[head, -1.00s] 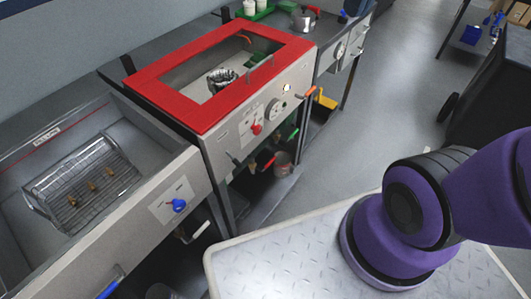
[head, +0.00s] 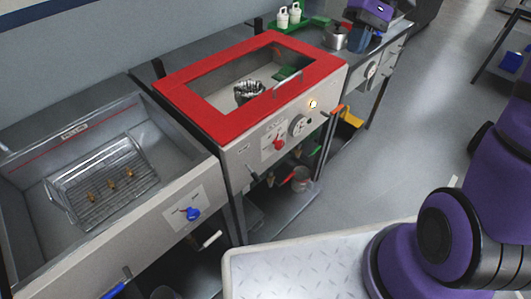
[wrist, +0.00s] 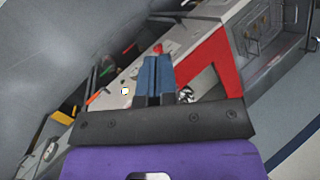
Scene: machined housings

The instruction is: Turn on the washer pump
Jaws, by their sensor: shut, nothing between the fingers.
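The middle machine has a red-framed lid (head: 185,100) with a window. Its grey front panel (head: 245,155) carries a red knob (head: 278,143), a round dial (head: 299,125) and a lit lamp (head: 312,104). Which control is the pump's is too small to read. In the wrist view the red knob (wrist: 158,48) shows just past my gripper's (wrist: 155,60) blue fingertips in the picture, with the red frame (wrist: 215,65) to its right. My gripper is shut and empty. In the head view its purple wrist hangs over the far counter, apart from the red knob.
A sink (head: 70,125) on the left holds a wire basket (head: 105,175) and has a blue knob (head: 193,213) on its front. The far counter bears a metal pot (head: 335,38) and white bottles (head: 283,18).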

